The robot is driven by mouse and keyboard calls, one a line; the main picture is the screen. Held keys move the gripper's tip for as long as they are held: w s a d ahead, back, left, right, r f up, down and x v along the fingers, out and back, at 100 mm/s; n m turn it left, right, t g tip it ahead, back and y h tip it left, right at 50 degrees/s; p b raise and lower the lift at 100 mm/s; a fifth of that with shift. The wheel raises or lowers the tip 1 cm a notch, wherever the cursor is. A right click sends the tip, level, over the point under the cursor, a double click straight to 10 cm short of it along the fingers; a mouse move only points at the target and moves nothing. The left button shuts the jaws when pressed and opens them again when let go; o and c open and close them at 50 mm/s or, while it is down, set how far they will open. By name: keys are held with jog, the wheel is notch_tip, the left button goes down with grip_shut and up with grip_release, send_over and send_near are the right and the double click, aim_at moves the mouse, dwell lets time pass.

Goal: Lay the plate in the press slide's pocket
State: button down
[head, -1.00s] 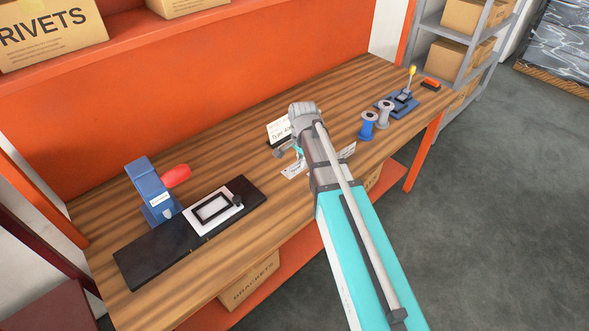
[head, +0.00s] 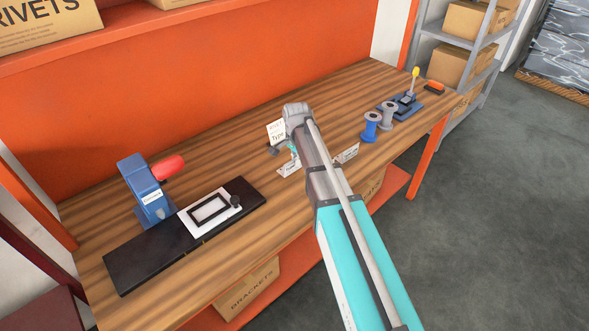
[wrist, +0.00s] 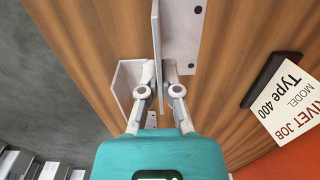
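The press (head: 147,190) is a blue body with a red handle at the left of the bench. Its slide is a white block (head: 188,220) on a long black base (head: 140,262); a dark rectangular frame (head: 210,208) outlines a pale, empty-looking pocket. My gripper (wrist: 158,66) is low over the bench middle, its fingers close together on either side of a thin pale upright strip (wrist: 156,25). I cannot tell whether that strip is the plate or part of a stand, nor whether the fingers press on it.
Pale pieces with holes (wrist: 183,40) and a bent flange (wrist: 128,82) stand close around the fingers. A job card (wrist: 290,105) reads Type 400. Blue and grey spools (head: 370,127) and a small lever device (head: 402,105) are right. Bare wood lies between press and arm.

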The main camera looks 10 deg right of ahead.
aim_at(295, 167)
jog(key=shift+w+a+f+b, duration=0.1)
jog(key=shift+w+f+b, duration=0.35)
jog(key=shift+f+b, duration=1.55)
jog(key=shift+b, duration=0.05)
jog(key=shift+f, duration=0.15)
jog(key=c, duration=0.8)
grip_release()
notch_tip(295, 167, up, 12)
jog(key=p, duration=1.2)
jog(key=shift+r, duration=0.2)
jog(key=shift+s, duration=0.1)
